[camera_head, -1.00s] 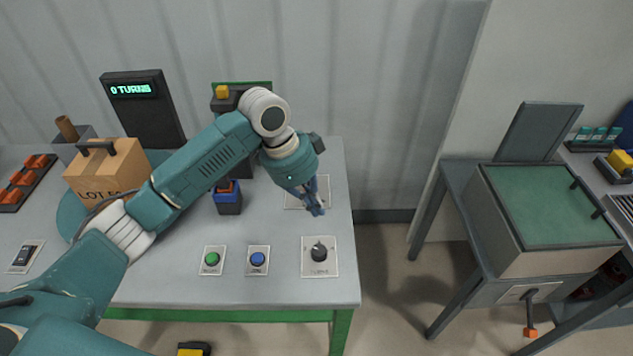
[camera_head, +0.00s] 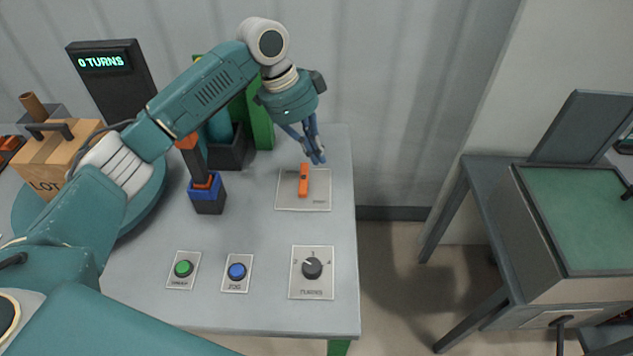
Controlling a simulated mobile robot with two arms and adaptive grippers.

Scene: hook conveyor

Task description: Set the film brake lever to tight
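The film brake lever (camera_head: 304,182) is a short orange handle on a pale label plate (camera_head: 318,202) at the right side of the grey table. It points roughly away from me; the label is too small to read. My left gripper (camera_head: 318,160) hangs just beyond the lever, a little to its right in the picture. Its blue fingers point down, with the tips close together and nothing between them. The tips look near the lever's far end; I cannot tell whether they touch. My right gripper is not in view.
A TURNS knob (camera_head: 312,268), a blue button (camera_head: 237,271) and a green button (camera_head: 183,268) sit at the table's front. A blue-and-black block (camera_head: 208,194) stands left of the lever. A display (camera_head: 103,62) reads 0 TURNS. A green-topped stand (camera_head: 580,220) is at right.

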